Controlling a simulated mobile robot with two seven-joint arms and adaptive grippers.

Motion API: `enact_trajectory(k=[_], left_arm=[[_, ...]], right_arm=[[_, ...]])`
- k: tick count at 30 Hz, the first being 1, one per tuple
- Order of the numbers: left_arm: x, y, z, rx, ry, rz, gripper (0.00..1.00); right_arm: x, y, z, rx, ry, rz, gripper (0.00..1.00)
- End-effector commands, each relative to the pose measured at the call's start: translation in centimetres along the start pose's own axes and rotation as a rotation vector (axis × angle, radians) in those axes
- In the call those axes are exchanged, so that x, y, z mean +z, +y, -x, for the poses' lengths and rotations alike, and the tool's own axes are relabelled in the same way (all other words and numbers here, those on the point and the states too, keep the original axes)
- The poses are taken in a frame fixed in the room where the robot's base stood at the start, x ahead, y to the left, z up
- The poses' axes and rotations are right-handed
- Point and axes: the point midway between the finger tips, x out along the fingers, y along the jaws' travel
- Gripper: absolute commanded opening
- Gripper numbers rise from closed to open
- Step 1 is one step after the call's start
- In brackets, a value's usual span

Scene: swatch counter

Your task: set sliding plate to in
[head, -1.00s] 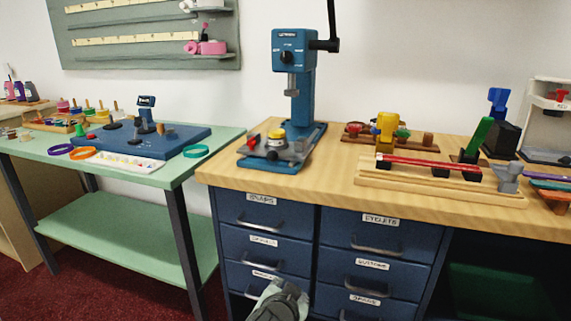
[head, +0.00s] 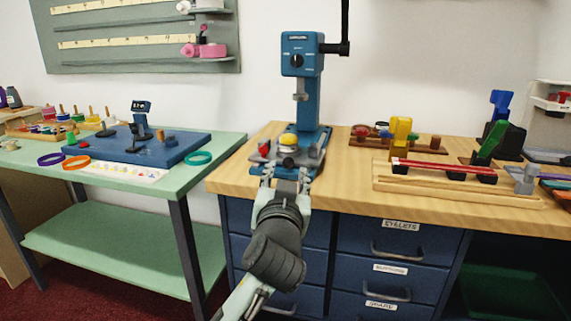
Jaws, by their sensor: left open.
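The blue press (head: 307,100) stands upright on the wooden counter, with a dial on its head and a black lever at its upper right. Its low base carries the sliding plate (head: 314,157), with a yellow round piece (head: 288,138) and a red knob (head: 264,148) on it. My left gripper (head: 284,172) is at the front edge of the press base, fingers pointing at the plate. It is open, with nothing seen between the fingers. The gripper hides the front of the base, and I cannot tell whether it touches the plate. My right gripper is not in view.
The wooden counter (head: 240,178) has drawers below its front edge. To the right stand a yellow clamp (head: 400,138) and a rail with a red bar (head: 443,168). A green table (head: 120,182) with a blue board (head: 170,150) is at the left.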

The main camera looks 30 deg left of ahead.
Motion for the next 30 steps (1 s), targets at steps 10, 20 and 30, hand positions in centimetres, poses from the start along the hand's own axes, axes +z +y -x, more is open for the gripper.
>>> enact_trajectory(k=[10, 20, 30], left_arm=[[0.0, 0.0, -4.3, 0.001, -0.001, -0.002, 0.42], [0.1, 0.0, -4.5, 0.001, -0.002, -0.001, 0.39], [0.1, 0.0, -4.5, 0.001, -0.002, -0.001, 0.0]], right_arm=[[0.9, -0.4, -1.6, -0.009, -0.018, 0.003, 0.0], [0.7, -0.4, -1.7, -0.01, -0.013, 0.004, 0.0], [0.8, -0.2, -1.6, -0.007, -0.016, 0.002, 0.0]])
